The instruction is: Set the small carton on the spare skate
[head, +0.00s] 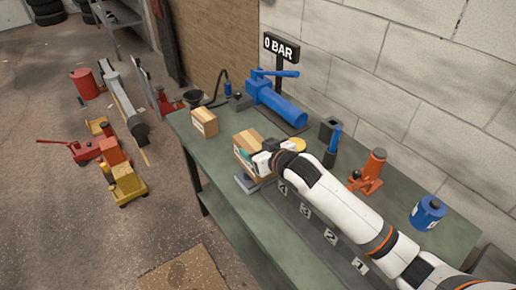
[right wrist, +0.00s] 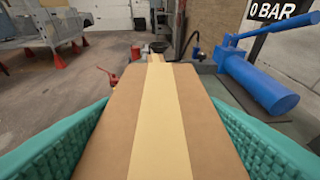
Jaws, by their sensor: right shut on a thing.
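My right gripper (head: 258,158) is shut on a brown carton (head: 246,139) with a pale tape strip. In the right wrist view the carton (right wrist: 160,120) stands between the two teal finger pads. A second brown carton (head: 204,122) sits on the bench's far left part; I cannot tell for sure which carton is smaller. A grey flat piece (head: 245,183), perhaps a skate, shows at the bench's front edge just below the held carton. The arm and carton hide part of it, and I cannot tell whether they touch. My left gripper is not in view.
The green bench (head: 240,225) carries a dark strip with number tags (head: 305,210), a blue pump (head: 275,103), an orange jack (head: 370,170) and a blue can (head: 428,212). A "0 BAR" sign (head: 281,47) stands behind. Red and yellow jacks (head: 127,183) are on the floor.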

